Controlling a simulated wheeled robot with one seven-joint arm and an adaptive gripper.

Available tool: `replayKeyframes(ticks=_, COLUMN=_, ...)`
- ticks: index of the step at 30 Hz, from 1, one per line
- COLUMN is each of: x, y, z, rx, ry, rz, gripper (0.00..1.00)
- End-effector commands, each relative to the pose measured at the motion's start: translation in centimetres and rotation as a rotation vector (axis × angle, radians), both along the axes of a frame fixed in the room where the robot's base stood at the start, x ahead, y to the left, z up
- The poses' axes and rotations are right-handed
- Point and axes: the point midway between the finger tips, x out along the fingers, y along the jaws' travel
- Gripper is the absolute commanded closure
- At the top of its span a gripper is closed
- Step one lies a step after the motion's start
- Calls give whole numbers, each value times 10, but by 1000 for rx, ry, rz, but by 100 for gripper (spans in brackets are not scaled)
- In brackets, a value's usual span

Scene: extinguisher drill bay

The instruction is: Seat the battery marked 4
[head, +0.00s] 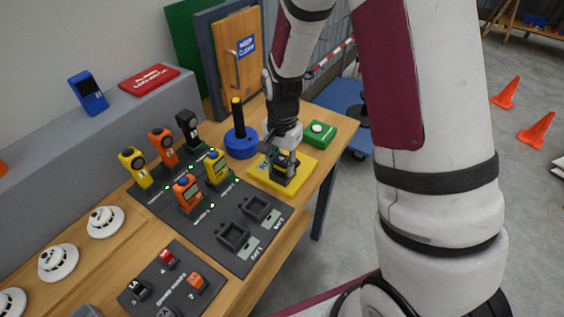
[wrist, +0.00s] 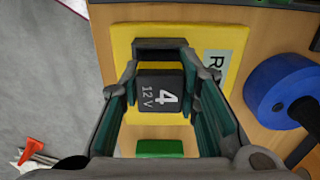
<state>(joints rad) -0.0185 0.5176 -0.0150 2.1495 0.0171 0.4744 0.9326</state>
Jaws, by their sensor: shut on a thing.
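The battery marked 4 (wrist: 160,90) is a dark block with "4 12 V" in white on top. My gripper (wrist: 160,76) is shut on it, with one finger at each side in the wrist view. The battery is over a yellow plate (wrist: 122,60), beside or in a dark holder (wrist: 160,47); I cannot tell how deep it sits. In the head view my gripper (head: 284,160) points down at the yellow plate (head: 261,174) near the bench's right side. The fingers hide most of the battery there. A label starting with R on the plate is partly covered.
A blue round base with a black post (head: 240,142) stands left of the plate, and a green box (head: 319,133) behind it. A dark panel with two empty sockets (head: 233,235) lies in front. Several yellow, orange and black devices stand further left.

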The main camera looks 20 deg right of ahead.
Motion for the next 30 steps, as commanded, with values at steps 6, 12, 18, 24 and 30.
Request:
replayKeyframes(ticks=6, x=0, y=0, z=0, rx=1, ry=-1, rz=0, gripper=66)
replayKeyframes(ticks=12, x=0, y=0, z=0, rx=0, ry=0, rz=0, gripper=47)
replayKeyframes(ticks=18, x=0, y=0, z=0, rx=0, ry=0, rz=0, gripper=34)
replayKeyframes(ticks=24, x=0, y=0, z=0, rx=0, ry=0, rz=0, gripper=34)
replayKeyframes(ticks=30, x=0, y=0, z=4, rx=0, ry=0, rz=0, gripper=34)
